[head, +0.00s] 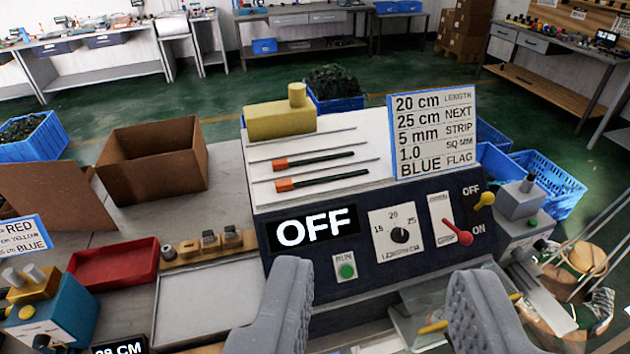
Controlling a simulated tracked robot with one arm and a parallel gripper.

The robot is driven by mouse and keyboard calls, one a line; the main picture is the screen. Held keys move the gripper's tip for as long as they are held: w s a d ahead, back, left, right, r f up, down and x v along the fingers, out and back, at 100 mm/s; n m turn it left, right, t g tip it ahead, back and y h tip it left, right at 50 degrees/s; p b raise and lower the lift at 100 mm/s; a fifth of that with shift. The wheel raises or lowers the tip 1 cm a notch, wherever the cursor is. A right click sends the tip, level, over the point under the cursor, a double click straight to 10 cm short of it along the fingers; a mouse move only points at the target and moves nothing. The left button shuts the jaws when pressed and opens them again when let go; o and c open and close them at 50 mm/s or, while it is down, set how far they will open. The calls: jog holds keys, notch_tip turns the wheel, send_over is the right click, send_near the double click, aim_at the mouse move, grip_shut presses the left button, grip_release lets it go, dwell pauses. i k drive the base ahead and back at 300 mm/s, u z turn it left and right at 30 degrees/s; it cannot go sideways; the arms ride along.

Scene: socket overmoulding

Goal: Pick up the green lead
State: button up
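My gripper (383,278) shows as two grey ribbed fingers at the bottom of the head view, wide apart with nothing held between them. They are in front of a dark machine panel (290,268) whose display reads OFF. I cannot make out a green lead. Two dark leads with orange ends (314,160) lie on the white sloped top (262,185) of the machine, among thin rods. A clear cover with a yellow handle (434,327) is partly hidden by the right finger.
A card (432,133) reads 20 cm length and blue flag. The panel has a dial (399,235), a green RUN button (347,271) and a red lever (458,234). At left are a red tray (115,275), a grey tray (205,300), a cardboard box (155,165) and a blue-yellow device (60,308).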

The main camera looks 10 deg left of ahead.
aim_at(282, 186)
jog(key=k, duration=0.6)
jog(key=u, duration=0.6)
jog(key=i, duration=1.7)
jog(key=z, duration=0.6)
